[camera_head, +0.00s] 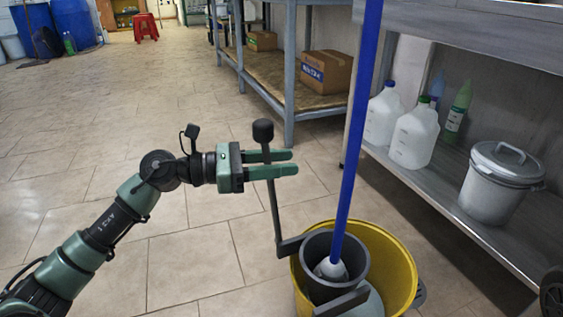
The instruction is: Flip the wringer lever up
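The wringer lever (274,210) stands nearly upright, with a black knob (263,130) on top. Its foot joins a dark arm at the side of the grey wringer (318,250), which sits in the yellow mop bucket (385,247). My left gripper (283,163) reaches in from the left, with its two green fingers on either side of the lever's shaft just below the knob. The gap between the fingers is narrow, about the shaft's width, and they look closed on it. My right gripper is not in view.
A mop with a blue handle (357,110) stands in the wringer. On the right, a metal shelf (440,188) holds white jugs (414,137), a green bottle (457,112) and a lidded pail (497,185). The tiled floor at left is clear.

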